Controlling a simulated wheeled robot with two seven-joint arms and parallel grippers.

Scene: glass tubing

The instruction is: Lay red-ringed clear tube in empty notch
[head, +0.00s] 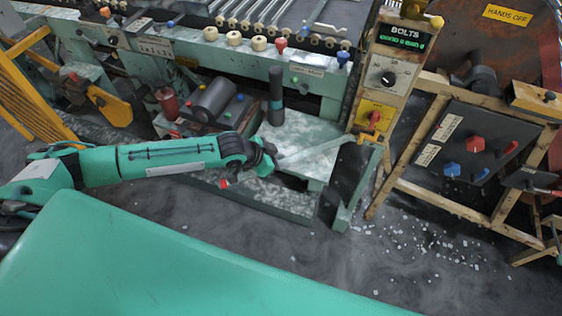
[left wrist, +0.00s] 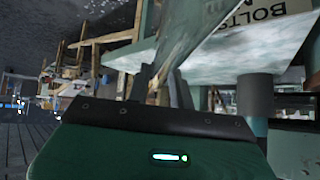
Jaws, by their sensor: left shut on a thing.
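My left gripper (head: 270,158) reaches in from the left and is shut on a clear tube (head: 315,149). The tube sticks out to the right, tilted slightly up, above a worn pale table (head: 300,130). A small red spot (head: 224,184) shows on the other side of the gripper, in line with the tube; I cannot tell if it is the ring. In the left wrist view the tube (left wrist: 190,38) runs up from between the fingers. Several tubes (head: 270,14) lie side by side in the machine's rack at the top. I cannot make out the empty notch. My right gripper is out of view.
A dark upright cylinder (head: 276,92) stands behind the gripper. Coloured knobs line the machine's front rail (head: 230,60). White bits (head: 430,245) litter the floor at right.

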